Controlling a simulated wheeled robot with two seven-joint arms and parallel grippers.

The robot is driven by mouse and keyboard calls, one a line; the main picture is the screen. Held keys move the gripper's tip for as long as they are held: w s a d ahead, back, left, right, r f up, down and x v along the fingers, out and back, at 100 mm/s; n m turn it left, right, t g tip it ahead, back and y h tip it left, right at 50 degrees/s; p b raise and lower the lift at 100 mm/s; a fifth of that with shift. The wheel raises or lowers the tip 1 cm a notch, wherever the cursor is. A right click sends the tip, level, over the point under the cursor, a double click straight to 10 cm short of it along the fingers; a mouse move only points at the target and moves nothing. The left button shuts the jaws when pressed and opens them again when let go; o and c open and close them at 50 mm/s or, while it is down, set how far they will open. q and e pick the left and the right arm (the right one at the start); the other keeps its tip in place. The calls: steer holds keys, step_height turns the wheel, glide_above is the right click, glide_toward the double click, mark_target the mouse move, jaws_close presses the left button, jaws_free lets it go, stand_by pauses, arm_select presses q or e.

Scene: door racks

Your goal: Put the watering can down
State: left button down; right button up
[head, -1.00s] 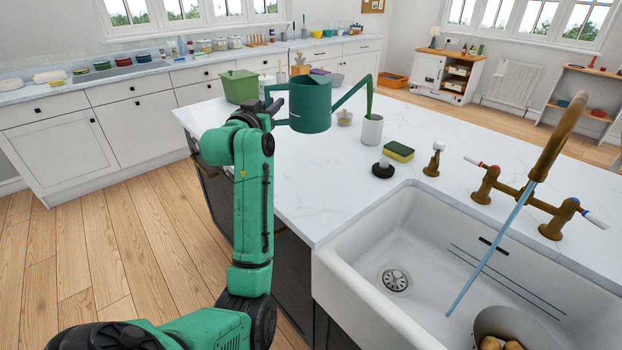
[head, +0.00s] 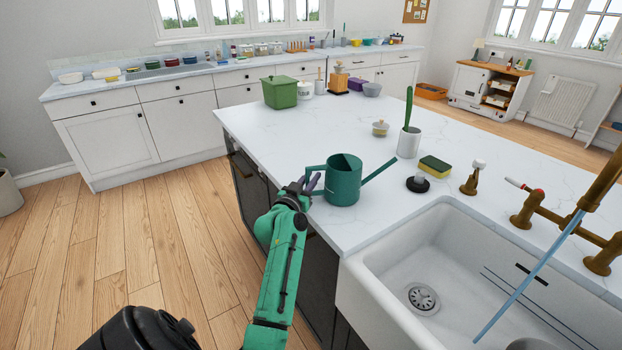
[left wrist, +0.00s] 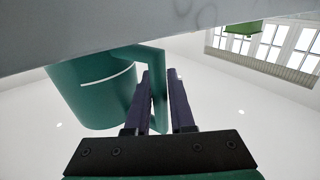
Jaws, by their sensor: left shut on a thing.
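The green watering can (head: 343,183) is upright at the near left edge of the white island worktop (head: 290,135), its spout pointing right. Its base is at the worktop surface; I cannot tell whether it touches. My left gripper (head: 312,188) is to the left of the can, shut on its handle. In the left wrist view the can (left wrist: 88,92) is left of the gripper (left wrist: 160,88), and part of the handle shows between the two dark fingers. My right gripper is out of view.
The white sink (head: 440,260) is at the right front. Worktop behind the can is clear.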

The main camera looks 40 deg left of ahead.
arm_select(q)
steer(key=shift+r, duration=0.1)
steer(key=c, duration=0.8)
jaws_free()
steer(key=shift+s, duration=0.1)
steer(key=shift+o, duration=0.2)
steer(key=shift+d, duration=0.1)
steer(key=b+v, duration=0.2)
steer(key=v, duration=1)
